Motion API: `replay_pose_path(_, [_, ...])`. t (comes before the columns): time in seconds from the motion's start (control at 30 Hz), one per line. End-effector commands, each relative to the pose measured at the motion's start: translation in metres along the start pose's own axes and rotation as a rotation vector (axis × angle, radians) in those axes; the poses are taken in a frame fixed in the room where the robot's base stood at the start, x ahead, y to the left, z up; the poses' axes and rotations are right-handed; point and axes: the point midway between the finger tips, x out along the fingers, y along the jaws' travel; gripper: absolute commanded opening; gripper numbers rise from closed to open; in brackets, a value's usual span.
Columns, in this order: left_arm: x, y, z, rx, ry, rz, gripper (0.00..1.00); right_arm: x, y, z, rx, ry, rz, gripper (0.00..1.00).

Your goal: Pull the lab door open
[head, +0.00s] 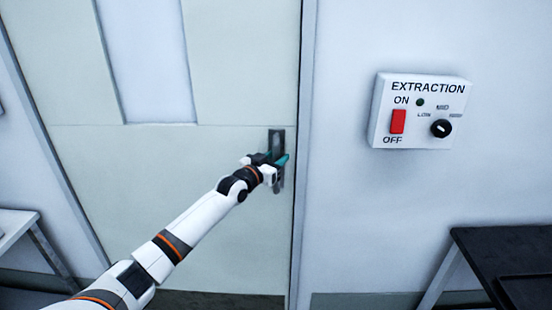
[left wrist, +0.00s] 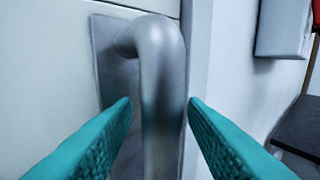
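The lab door (head: 100,170) is pale, with a tall narrow window, and looks closed in its frame. Its grey metal handle (left wrist: 161,85) stands upright on a plate (head: 277,143) near the door's right edge. My left gripper (head: 272,162) is at the handle in the head view. The gripper partly hides the handle in the head view. My right gripper is not seen.
An extraction switch box (head: 420,110) with a red switch and a black knob is on the wall right of the door. A dark table (head: 515,250) stands at the lower right. A pale table (head: 14,224) stands at the left edge.

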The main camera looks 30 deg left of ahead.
Motion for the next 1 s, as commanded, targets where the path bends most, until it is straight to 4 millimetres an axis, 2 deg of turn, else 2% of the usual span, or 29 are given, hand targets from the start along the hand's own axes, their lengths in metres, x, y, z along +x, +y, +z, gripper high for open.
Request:
replay_pose_path(0.17, [0.0, 0.0, 0.0, 0.0, 0.0, 0.0, 0.39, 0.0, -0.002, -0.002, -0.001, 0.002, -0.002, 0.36])
replay_pose_path(0.43, [0.0, 0.0, 0.0, 0.0, 0.0, 0.0, 0.0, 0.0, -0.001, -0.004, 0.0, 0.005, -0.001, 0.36])
replay_pose_path(0.77, [-0.005, -0.004, 0.0, 0.001, 0.001, -0.011, 0.0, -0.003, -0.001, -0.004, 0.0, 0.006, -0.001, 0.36])
replay_pose_path(0.87, [-0.014, -0.011, 0.0, 0.002, 0.003, -0.03, 0.0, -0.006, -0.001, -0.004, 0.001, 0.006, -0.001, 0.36])
replay_pose_path(1.0, [-0.037, -0.028, -0.002, 0.002, 0.01, -0.077, 0.0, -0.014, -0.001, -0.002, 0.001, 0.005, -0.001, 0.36])
